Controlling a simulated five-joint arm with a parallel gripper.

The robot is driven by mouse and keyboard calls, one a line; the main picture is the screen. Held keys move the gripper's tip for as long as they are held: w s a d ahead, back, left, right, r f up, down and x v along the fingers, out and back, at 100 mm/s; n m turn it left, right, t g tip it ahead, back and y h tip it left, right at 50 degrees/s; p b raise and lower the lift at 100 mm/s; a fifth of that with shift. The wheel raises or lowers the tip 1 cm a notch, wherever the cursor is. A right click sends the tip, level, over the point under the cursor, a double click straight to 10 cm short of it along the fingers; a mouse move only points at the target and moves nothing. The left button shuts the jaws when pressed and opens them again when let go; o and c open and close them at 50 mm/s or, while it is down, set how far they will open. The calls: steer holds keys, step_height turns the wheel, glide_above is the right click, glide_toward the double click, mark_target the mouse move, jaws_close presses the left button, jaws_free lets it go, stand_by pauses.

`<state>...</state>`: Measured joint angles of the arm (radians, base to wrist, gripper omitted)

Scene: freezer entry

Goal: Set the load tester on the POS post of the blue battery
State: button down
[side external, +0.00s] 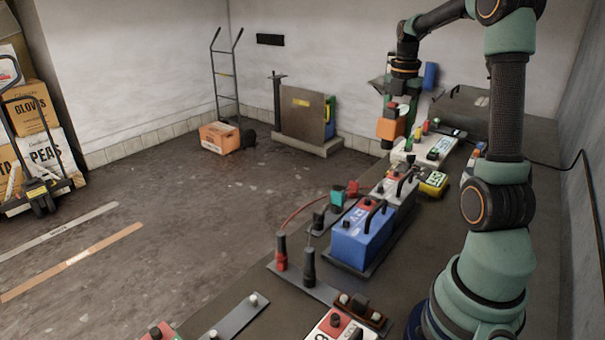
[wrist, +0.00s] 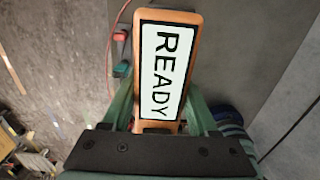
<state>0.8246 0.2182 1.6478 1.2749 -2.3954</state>
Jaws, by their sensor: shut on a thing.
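The load tester (wrist: 163,65) is an orange device with a white READY panel, and it fills the middle of the wrist view. My gripper (wrist: 158,122) is shut on it, with green fingers on both sides. In the side view the orange tester (side external: 390,129) hangs below my gripper (side external: 396,108) at the far end of the bench. The blue battery (side external: 360,240) sits nearer on the bench, well apart from the tester. It has a black handle and a red part (side external: 366,204) on top; I cannot tell its post markings.
A grey battery (side external: 398,188) stands just behind the blue one. A yellow device (side external: 433,183) and a white tray (side external: 425,149) lie farther back. Red and black upright clamps (side external: 281,252) with cables stand left of the blue battery. Open floor (side external: 190,220) lies left.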

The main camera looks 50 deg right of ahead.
steer(key=shift+r, duration=5.75)
steer(key=a+f, duration=1.7)
steer(key=shift+f, duration=0.15)
steer(key=shift+f, duration=1.85)
steer(key=shift+f, duration=1.4)
